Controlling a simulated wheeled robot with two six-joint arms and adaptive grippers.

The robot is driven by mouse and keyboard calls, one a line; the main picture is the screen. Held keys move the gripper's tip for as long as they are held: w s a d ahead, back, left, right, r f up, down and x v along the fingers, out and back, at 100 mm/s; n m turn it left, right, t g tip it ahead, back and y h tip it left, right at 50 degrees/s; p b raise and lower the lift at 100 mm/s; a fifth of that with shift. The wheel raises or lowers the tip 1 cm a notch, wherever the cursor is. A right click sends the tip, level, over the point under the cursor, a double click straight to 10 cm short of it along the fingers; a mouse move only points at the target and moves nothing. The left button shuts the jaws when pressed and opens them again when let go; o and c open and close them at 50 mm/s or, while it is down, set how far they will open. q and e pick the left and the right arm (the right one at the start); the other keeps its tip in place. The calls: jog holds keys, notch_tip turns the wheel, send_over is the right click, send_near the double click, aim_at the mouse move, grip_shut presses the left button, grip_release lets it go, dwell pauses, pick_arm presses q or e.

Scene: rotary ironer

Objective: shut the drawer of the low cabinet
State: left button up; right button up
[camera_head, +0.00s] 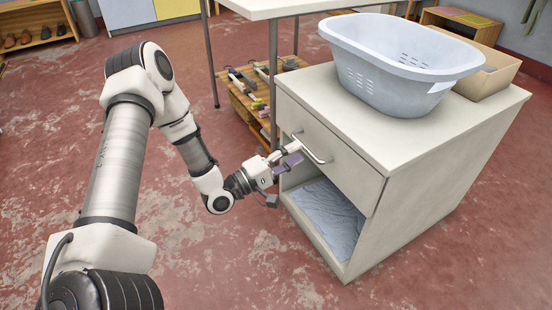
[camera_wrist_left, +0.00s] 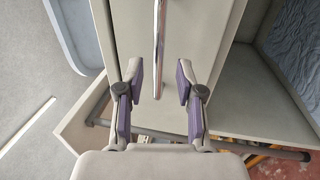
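The low cabinet (camera_head: 440,180) is pale grey and stands on the floor at the right. Its drawer (camera_head: 330,145) is at the top of its front, close to flush with the body; I cannot tell whether a small gap is left. The drawer's metal bar handle (camera_head: 314,157) also shows in the left wrist view (camera_wrist_left: 159,45). My left gripper (camera_head: 291,154) is at the handle in front of the drawer. In the left wrist view its two purple-padded fingers are apart, one each side of the handle's line, with space on both sides. My right gripper is not in view.
A light blue laundry basket (camera_head: 400,70) and a cardboard box (camera_head: 490,73) stand on the cabinet top. An open compartment with blue cloth (camera_head: 328,215) is below the drawer. A white table (camera_head: 265,8) and a wooden shelf (camera_head: 245,95) are behind. Floor at lower left is clear.

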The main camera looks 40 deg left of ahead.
pick_arm(q)
jog(key=v, duration=0.7)
jog(key=shift+s, duration=0.3)
